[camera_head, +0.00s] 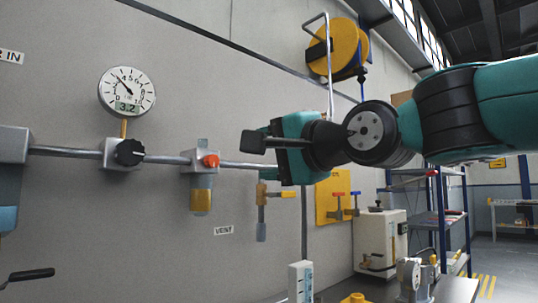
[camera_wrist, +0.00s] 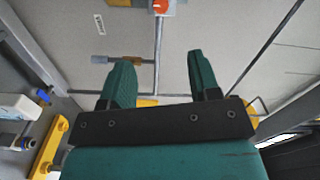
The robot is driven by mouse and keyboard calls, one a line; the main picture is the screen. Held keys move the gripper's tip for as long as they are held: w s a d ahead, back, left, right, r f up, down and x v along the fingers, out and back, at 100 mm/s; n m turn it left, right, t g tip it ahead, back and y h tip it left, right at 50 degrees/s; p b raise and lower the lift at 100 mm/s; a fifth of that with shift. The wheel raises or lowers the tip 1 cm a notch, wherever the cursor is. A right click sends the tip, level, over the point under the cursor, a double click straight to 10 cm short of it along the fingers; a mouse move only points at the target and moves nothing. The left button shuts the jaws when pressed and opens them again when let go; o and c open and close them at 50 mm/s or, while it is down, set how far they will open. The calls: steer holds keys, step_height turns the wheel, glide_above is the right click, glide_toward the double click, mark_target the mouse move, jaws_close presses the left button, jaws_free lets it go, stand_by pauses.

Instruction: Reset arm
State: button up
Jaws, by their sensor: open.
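My gripper (camera_head: 262,142) is held out in front of the grey wall, at the end of my teal and black arm coming in from the right. In the wrist view my gripper (camera_wrist: 162,75) shows two teal fingers spread apart with nothing between them. In the head view the fingers overlap, so their gap is hard to see. The gripper appears in front of the pipe's right end, and I see no contact with anything.
A pipe on the wall carries a black knob (camera_head: 130,152), a filter with an orange knob (camera_head: 210,161) and a yellow-handled valve (camera_head: 263,195). A round gauge (camera_head: 127,91) reads 3.2. A yellow hose reel (camera_head: 345,47) hangs above. A white machine (camera_head: 380,240) stands lower right.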

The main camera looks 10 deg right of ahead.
steer(key=s+d+f+n+g+h, duration=0.2)
steer(key=s+f+n+g, duration=0.2)
steer(key=f, duration=0.7)
steer(key=s+d+f+n+g+h, duration=0.1)
steer(key=s+f+n+g, duration=0.3)
steer(key=f, duration=0.7)
steer(key=s+d+f+n+g+h, duration=0.1)
steer(key=s+d+f+n+g, duration=0.15)
steer(key=s+f, duration=0.35)
steer(key=s+d+f+n+g+h, duration=0.2)
steer(key=s+f+n+g, duration=0.2)
steer(key=s+f, duration=0.25)
step_height(320, 180, up, 15)
steer(key=s+p, duration=0.1)
steer(key=p, duration=1.3)
steer(key=shift+s+d+f+n, duration=0.2)
steer(key=shift+s+d+n, duration=0.1)
steer(key=shift+n, duration=0.15)
steer(key=shift+g, duration=0.25)
